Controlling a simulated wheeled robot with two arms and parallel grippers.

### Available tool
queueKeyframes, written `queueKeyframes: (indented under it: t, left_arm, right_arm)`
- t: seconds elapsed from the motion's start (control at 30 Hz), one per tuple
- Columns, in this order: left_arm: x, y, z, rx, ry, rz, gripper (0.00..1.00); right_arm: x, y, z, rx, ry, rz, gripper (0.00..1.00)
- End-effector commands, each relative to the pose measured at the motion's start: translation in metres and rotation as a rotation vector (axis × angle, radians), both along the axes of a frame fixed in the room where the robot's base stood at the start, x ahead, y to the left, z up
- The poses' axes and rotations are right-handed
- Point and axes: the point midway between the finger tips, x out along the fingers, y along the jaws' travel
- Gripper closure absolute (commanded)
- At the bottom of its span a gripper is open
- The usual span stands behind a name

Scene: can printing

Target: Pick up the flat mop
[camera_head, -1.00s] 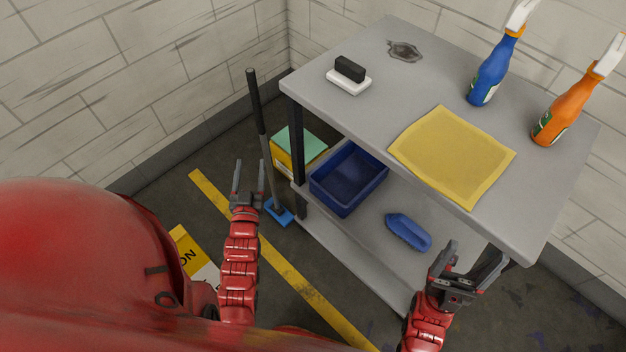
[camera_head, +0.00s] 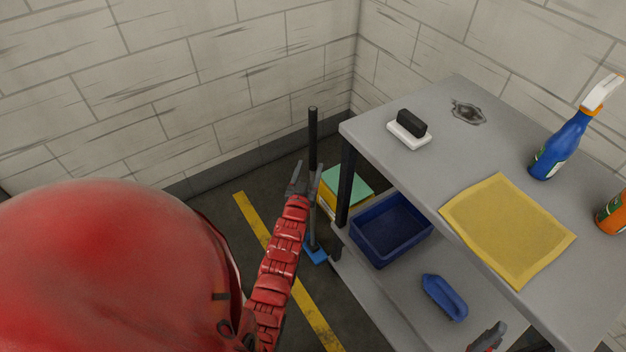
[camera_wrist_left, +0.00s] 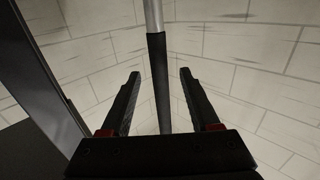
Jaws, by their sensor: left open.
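The flat mop (camera_head: 313,137) stands upright beside the shelf, with a black grip on top, a grey pole and a blue head (camera_head: 315,255) on the floor. In the left wrist view, the mop pole (camera_wrist_left: 157,62) runs between the open fingers of my left gripper (camera_wrist_left: 159,75), with gaps on both sides. Only a tip of my right gripper (camera_head: 488,337) shows at the bottom edge.
A grey shelf unit (camera_head: 375,135) stands right of the mop, its dark leg close by. It holds a yellow cloth (camera_head: 507,230), spray bottles, an eraser-like block and a blue bin (camera_head: 358,240). A yellow-green box (camera_head: 348,190) sits behind the mop. Walls close the corner.

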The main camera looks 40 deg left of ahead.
Motion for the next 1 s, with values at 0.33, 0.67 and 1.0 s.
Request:
queueKeyframes:
  t: [0.33, 0.67, 1.0]
  left_arm:
    - [0.042, 0.016, 0.006, 0.001, -0.005, 0.000, 0.38]
    - [0.046, 0.017, 0.004, 0.000, -0.001, -0.001, 0.49]
    - [0.046, 0.017, 0.004, 0.000, -0.001, 0.000, 1.00]
  right_arm:
    - [0.000, 0.000, -0.003, 0.000, 0.000, 0.000, 0.19]
    - [0.000, 0.000, -0.003, 0.000, 0.000, 0.000, 0.19]
    - [0.000, 0.000, -0.003, 0.000, 0.000, 0.000, 0.19]
